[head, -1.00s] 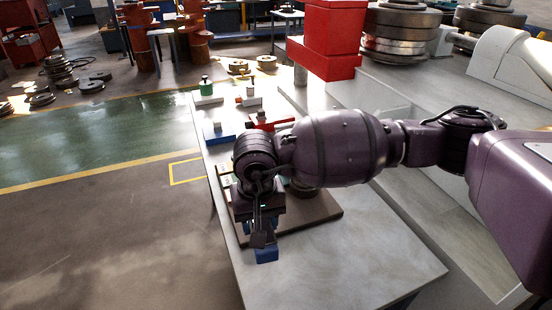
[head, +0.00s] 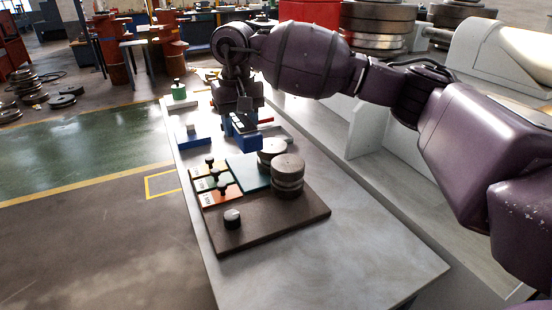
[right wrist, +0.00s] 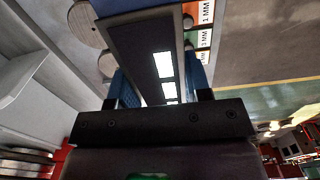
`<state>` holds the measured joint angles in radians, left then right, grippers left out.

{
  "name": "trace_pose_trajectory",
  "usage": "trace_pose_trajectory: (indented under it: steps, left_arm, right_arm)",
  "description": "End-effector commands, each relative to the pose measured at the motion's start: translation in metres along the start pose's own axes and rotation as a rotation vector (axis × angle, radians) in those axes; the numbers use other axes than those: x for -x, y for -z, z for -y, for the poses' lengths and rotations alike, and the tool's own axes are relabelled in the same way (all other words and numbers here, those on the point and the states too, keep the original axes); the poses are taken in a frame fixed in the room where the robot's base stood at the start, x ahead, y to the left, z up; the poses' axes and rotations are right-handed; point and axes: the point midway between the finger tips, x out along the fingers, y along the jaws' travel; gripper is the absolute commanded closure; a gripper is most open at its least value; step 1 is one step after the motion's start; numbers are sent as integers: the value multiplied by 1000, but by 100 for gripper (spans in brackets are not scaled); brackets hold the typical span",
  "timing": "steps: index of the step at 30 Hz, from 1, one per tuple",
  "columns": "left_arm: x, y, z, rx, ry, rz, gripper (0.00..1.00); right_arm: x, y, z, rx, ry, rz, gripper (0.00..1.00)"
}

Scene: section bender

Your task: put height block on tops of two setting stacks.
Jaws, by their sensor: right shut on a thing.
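Two round setting stacks of grey discs stand side by side on a dark base plate (head: 275,228): the nearer stack (head: 288,177) and the farther stack (head: 271,150). Their round tops also show at upper left in the right wrist view (right wrist: 86,24). My right gripper (head: 243,138) is beyond the stacks, a little to their left. Its blue fingers are shut on a dark, flat-sided block with bright reflections, which I take for the height block (right wrist: 145,45). In the head view the gripper mostly hides this block. My left gripper is not in view.
Coloured plates with black knobs (head: 222,188) and a lone dark knobbed piece (head: 232,218) sit on the base plate's left side. A blue holder (head: 193,138) and a green-topped piece (head: 179,92) stand farther back. The near table (head: 350,255) is clear.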

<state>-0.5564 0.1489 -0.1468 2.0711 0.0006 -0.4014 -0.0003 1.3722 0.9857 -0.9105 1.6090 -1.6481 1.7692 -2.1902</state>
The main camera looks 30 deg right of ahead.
Motion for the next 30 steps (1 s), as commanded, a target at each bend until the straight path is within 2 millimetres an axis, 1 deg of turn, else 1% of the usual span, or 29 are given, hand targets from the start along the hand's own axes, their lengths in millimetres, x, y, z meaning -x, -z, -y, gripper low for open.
trace_pose_trajectory:
  steps: [1,3,6,9,13,15,17,20,23,30]
  left_arm:
    - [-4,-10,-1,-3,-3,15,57]
    - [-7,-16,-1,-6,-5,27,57]
    - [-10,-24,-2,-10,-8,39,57]
    - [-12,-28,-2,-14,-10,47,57]
    - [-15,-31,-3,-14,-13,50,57]
    - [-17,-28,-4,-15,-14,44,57]
    - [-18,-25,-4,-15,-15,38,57]
    - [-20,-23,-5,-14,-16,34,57]
    - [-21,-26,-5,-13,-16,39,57]
    - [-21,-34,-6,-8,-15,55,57]
  right_arm:
    - [5,13,-15,-9,1,3,94]
    - [20,24,-34,-12,1,3,94]
    - [41,37,-61,-11,2,4,94]
    - [58,45,-84,-6,0,5,94]
    - [76,50,-105,3,1,2,94]
    - [83,51,-112,8,0,1,94]
    - [86,51,-116,10,0,0,94]
    - [79,51,-119,13,-1,1,94]
    - [61,51,-119,13,-2,3,94]
    - [10,51,-119,13,-1,3,94]
